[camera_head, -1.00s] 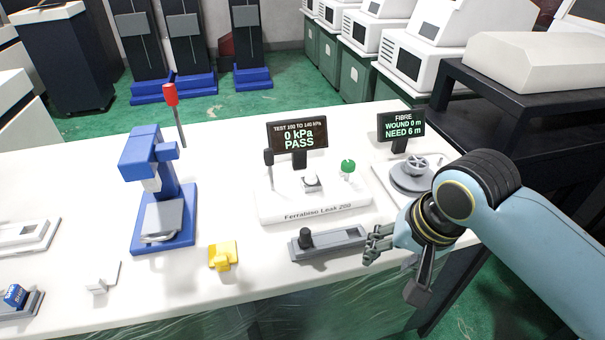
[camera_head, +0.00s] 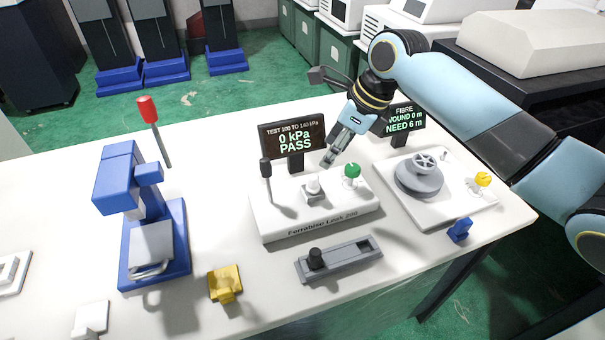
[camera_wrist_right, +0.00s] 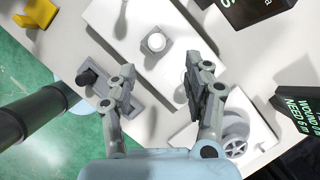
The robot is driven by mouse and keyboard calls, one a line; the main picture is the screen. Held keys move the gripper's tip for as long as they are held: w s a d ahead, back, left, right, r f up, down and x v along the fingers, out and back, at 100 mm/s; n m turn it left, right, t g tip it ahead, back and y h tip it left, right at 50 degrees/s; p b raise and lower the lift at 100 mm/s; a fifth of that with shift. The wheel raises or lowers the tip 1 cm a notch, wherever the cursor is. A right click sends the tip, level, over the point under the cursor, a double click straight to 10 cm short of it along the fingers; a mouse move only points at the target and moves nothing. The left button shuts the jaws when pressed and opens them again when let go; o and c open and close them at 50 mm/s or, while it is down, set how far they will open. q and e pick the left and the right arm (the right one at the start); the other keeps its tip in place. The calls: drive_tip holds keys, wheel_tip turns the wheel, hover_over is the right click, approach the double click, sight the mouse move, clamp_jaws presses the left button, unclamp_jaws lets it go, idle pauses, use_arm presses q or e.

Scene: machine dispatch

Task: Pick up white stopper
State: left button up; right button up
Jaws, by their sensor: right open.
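The white stopper (camera_head: 313,188) stands upright on the white leak tester (camera_head: 281,229), between a dark lever and a green knob. It also shows in the right wrist view (camera_wrist_right: 156,42), ahead of the fingers and roughly between their lines. My right gripper (camera_head: 332,159) is above the tester, behind and slightly right of the stopper, and apart from it. In the right wrist view its two fingers (camera_wrist_right: 157,88) are spread with nothing between them. My left gripper is not in view.
The tester's display (camera_head: 292,138) stands close behind the stopper, and the green knob (camera_head: 351,171) close to its right. A grey slide block (camera_head: 338,262) with a black knob lies in front. A fibre winder (camera_head: 420,175) stands right, a blue press (camera_head: 152,240) left.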

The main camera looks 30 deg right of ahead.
sight(315, 177)
drive_tip(key=shift+m, duration=0.3)
drive_tip(key=x, duration=0.4)
drive_tip(key=shift+w+f, duration=0.1)
drive_tip(key=shift+w+a+f, duration=0.1)
drive_tip(key=shift+w+f, duration=0.05)
drive_tip(key=shift+f, duration=0.2)
drive_tip(key=x, duration=0.5)
drive_tip(key=shift+a+f, duration=0.25)
drive_tip(key=shift+s, duration=0.2)
drive_tip(key=shift+c, duration=0.8)
drive_tip(key=c, duration=0.8)
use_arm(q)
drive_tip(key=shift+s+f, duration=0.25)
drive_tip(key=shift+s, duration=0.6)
use_arm(e)
drive_tip(key=shift+o, duration=0.2)
